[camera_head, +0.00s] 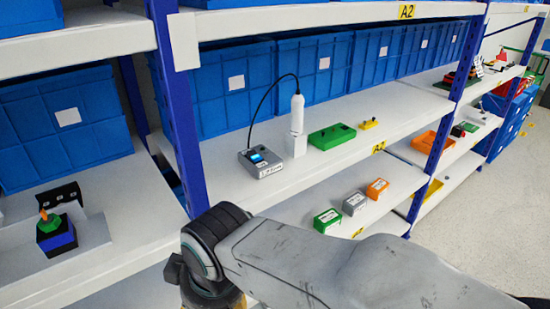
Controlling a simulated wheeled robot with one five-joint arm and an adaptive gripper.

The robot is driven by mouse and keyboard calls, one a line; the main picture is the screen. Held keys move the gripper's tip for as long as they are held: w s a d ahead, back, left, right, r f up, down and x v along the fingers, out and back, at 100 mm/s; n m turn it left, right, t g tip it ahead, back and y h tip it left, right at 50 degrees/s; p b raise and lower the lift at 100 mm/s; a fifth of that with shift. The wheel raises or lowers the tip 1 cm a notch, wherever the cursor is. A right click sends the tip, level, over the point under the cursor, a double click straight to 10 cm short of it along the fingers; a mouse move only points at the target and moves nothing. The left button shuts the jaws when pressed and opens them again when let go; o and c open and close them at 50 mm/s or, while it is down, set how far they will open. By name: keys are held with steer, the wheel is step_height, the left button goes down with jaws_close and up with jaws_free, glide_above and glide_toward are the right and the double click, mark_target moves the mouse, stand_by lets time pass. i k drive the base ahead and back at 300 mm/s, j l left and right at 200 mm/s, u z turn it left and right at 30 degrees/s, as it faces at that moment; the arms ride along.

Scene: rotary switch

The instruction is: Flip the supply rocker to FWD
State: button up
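A rotary switch (57,237) with a dark blue and black body, a green hexagonal part and an orange handle sits on the left shelf. Behind it stands a black panel (58,196) with several small pale marks, too small to read. A grey box with a lit blue screen (262,162) sits on the middle shelf, wired by a black cable to a white upright cylinder (297,115). No rocker or FWD marking can be made out. My arm crosses the bottom of the head view in front of the shelves. My gripper's fingers are out of the frame.
Blue bins (66,132) line the shelf backs. A blue upright post (178,110) divides the left bay from the middle one. Small boxes (354,203) stand below. Floor shows at right.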

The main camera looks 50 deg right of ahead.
mark_target(252, 155)
steer(key=z, duration=1.3)
